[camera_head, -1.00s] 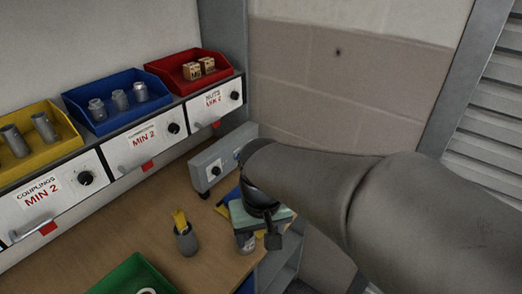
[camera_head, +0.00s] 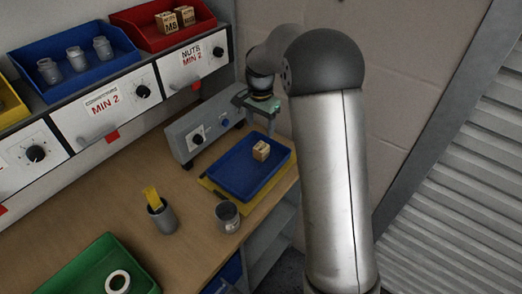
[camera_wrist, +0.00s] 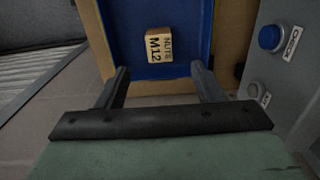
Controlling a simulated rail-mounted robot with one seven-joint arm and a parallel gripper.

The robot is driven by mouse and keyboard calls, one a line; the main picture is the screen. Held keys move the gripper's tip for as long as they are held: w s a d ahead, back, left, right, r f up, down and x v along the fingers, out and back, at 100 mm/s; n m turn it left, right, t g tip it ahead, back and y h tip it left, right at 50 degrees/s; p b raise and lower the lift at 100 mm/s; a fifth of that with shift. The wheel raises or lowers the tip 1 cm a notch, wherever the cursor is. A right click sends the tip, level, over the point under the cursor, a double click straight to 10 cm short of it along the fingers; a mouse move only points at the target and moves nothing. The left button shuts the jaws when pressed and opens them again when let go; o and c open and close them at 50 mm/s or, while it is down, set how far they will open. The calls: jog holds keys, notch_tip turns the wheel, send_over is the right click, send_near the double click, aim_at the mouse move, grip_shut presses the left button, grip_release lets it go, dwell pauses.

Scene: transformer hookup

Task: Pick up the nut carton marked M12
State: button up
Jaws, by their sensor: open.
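The nut carton marked M12 is a small tan box (camera_wrist: 158,46) with dark lettering, and it lies inside a blue tray (camera_wrist: 190,68). In the head view the carton (camera_head: 261,150) sits in the right part of the blue tray (camera_head: 240,184), which rests on a yellow base. My gripper (camera_wrist: 160,85) is open, its two fingers apart and empty. In the wrist view the carton lies beyond the fingertips, between their lines. In the head view my gripper is at the tray's far end, apart from the carton, with its fingertips hard to make out.
A grey box with a knob and blue button (camera_head: 205,130) stands left of the tray. A red bin (camera_head: 165,22) above holds two cartons, one marked M8. A pen cup (camera_head: 162,215), a grey can (camera_head: 227,216) and a green bin (camera_head: 100,270) stand on the bench.

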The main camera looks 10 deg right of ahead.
aim_at(261, 146)
jog(key=f+p, duration=0.3)
jog(key=f, duration=0.8)
jog(key=shift+d+f, duration=0.2)
jog(key=shift+w, duration=0.1)
jog(key=c, duration=1.2)
